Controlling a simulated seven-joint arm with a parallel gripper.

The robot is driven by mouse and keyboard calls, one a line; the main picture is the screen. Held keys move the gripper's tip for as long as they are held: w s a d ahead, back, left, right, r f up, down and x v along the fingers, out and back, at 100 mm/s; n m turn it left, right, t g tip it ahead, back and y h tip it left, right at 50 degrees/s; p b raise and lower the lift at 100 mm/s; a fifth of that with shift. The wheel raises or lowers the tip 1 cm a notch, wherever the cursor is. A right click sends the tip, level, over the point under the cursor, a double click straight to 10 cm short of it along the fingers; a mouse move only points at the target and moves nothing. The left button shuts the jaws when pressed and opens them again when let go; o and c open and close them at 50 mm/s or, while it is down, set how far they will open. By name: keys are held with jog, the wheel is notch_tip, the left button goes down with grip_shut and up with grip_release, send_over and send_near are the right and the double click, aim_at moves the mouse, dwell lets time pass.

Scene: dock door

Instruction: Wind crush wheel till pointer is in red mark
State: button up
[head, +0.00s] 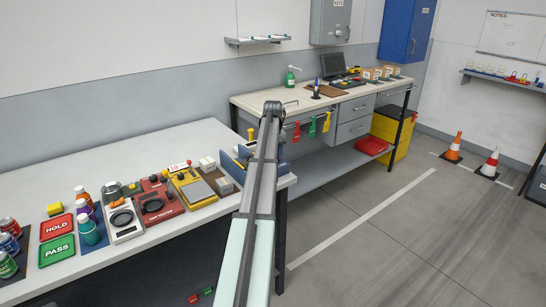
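A red device (165,205) with a dark round wheel or dial (152,204) sits on the near white bench, left of my arm. It appears to be the crush device, but its label is too small to read. A pointer and a red mark cannot be made out at this size. My arm rises from the bottom middle of the head view to a dark joint at the top and passes right of the device, apart from it. My gripper's fingers do not show.
A white scale (123,222) stands left of the red device, and a yellow device (192,188) stands right of it. HOLD (57,226) and PASS (57,250) trays, bottles and cans fill the bench's left. A blue fixture (236,166) is by my arm.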

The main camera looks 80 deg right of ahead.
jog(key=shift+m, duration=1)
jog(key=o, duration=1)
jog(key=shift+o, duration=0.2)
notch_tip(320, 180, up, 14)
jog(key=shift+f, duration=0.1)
